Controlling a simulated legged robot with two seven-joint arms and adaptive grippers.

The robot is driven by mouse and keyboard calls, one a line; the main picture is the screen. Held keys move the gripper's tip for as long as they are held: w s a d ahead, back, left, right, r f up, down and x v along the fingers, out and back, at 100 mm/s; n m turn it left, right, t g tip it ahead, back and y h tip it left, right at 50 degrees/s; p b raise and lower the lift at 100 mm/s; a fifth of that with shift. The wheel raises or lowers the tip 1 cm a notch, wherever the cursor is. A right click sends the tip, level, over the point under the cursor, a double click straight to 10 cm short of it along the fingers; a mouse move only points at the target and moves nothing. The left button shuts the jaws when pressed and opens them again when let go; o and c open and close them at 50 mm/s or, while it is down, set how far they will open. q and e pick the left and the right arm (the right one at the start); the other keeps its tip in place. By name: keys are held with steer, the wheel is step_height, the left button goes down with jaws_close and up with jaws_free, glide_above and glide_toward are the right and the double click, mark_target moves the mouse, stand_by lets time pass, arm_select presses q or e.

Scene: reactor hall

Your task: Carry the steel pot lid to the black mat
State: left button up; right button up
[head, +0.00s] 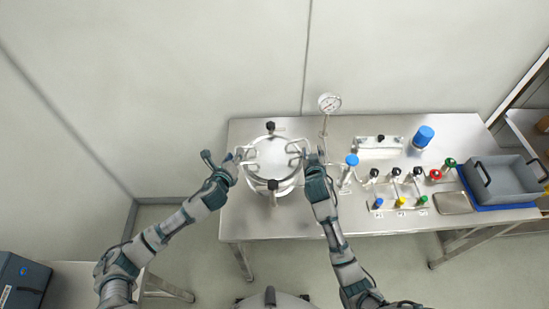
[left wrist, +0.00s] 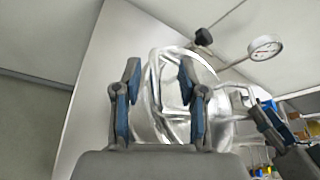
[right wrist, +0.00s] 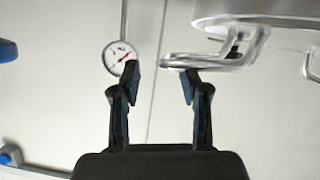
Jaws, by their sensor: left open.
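The steel pot lid (head: 271,158) sits on the round steel vessel on the bench, with bent bar handles at its left and right and black knobs at front and back. My left gripper (head: 222,161) is open at the left handle. In the left wrist view, the shiny steel (left wrist: 170,90) shows behind and between its spread fingers (left wrist: 160,75). My right gripper (head: 313,160) is at the right handle. In the right wrist view its fingers (right wrist: 160,75) are apart, with the handle bar (right wrist: 210,62) by the right fingertip. I cannot make out a black mat.
A pressure gauge (head: 329,103) stands behind my right gripper. Blue-capped, red, green and yellow valves fill the bench's middle right. A grey tray (head: 503,181) lies at the right end. A dark box (head: 22,282) stands on a lower-left table.

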mark_target(310, 148)
arm_select(q)
steer(key=w, duration=0.2)
steer(key=f, duration=0.1)
steer(key=shift+w+a+f, duration=0.1)
steer(key=shift+w+a, duration=0.3)
arm_select(e)
steer(key=w+f, duration=0.1)
steer(key=w+a, duration=0.1)
steer(key=shift+w+f, duration=0.35)
arm_select(q)
steer(key=shift+d, duration=0.25)
jaws_close()
arm_select(e)
steer(key=shift+d, duration=0.4)
jaws_close()
steer(key=shift+f, duration=0.1)
